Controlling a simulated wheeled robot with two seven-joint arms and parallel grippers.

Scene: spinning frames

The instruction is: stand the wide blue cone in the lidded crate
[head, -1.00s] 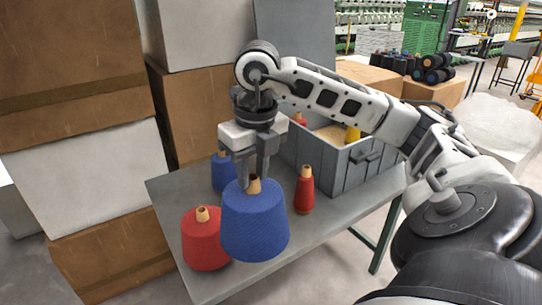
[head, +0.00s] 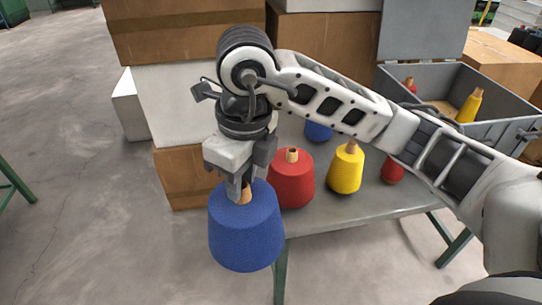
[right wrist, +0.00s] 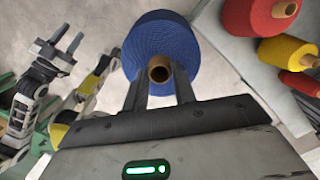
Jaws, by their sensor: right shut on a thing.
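The wide blue cone (head: 246,228) hangs upright in my right gripper (head: 240,190), which is shut on its brown core tip. In the right wrist view the blue cone (right wrist: 160,45) sits between the fingers (right wrist: 160,90). It is in front of the table's left edge, clear of the tabletop. The lidded crate (head: 500,130) is grey and stands at the right of the table, far from the gripper. Its lid (head: 425,30) is up; a red cone (head: 410,85) and a yellow cone (head: 469,105) are inside. My left gripper (right wrist: 58,45) looks open and empty in the right wrist view.
On the grey table (head: 350,208) stand a wide red cone (head: 291,182), a yellow cone (head: 346,172), a smaller red cone (head: 393,172) and a blue cone (head: 318,131) partly hidden by my arm. Stacked boxes (head: 185,100) rise behind. The floor at left is open.

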